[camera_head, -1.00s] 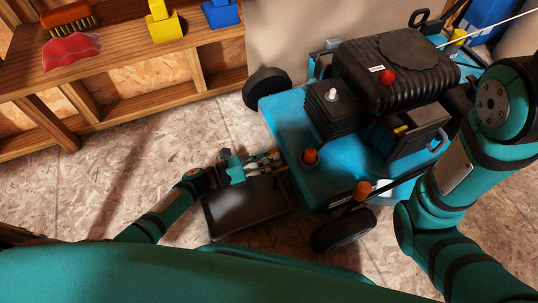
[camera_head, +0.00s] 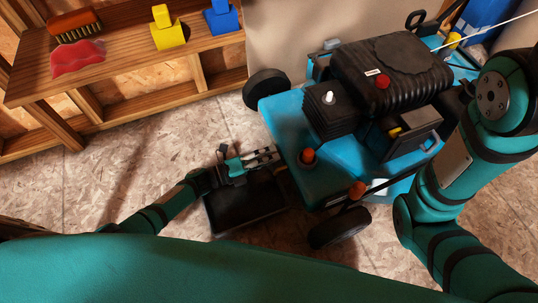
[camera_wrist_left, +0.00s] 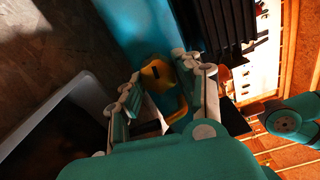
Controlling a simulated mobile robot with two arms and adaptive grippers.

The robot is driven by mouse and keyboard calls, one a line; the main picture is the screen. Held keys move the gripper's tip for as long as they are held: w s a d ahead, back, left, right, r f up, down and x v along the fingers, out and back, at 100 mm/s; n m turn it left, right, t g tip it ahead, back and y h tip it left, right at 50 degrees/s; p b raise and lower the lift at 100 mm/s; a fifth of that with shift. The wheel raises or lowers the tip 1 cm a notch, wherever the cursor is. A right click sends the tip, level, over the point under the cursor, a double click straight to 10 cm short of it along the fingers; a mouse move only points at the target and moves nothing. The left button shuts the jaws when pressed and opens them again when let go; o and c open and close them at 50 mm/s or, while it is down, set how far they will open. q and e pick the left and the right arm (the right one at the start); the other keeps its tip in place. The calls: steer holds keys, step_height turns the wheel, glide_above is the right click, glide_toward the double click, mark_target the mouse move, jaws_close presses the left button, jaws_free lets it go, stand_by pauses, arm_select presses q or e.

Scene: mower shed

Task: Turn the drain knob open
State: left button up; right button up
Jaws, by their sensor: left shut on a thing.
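The drain knob (camera_wrist_left: 158,76) is yellow and shows in the left wrist view between my left gripper's fingers, against the blue mower side. A curved yellow piece runs below it. My left gripper (camera_wrist_left: 166,92) is shut on the knob, which partly hides behind the fingers. In the head view my left gripper (camera_head: 274,154) reaches the near left side of the blue mower (camera_head: 284,118), above the black tray. The knob cannot be made out there. My right arm crosses the right side of the head view, but its gripper is out of sight.
A black tray (camera_head: 218,226) lies on the floor under my left gripper. The mower's black wheel (camera_head: 340,229) stands to its right. A wooden shelf (camera_head: 110,62) holds a brush, a red cloth, and yellow and blue items. Floor at left is clear.

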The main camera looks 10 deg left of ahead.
arm_select(q)
steer(key=shift+n, duration=0.8)
steer(key=o, duration=0.9)
steer(key=shift+s+a, duration=0.1)
steer(key=v, duration=1.2)
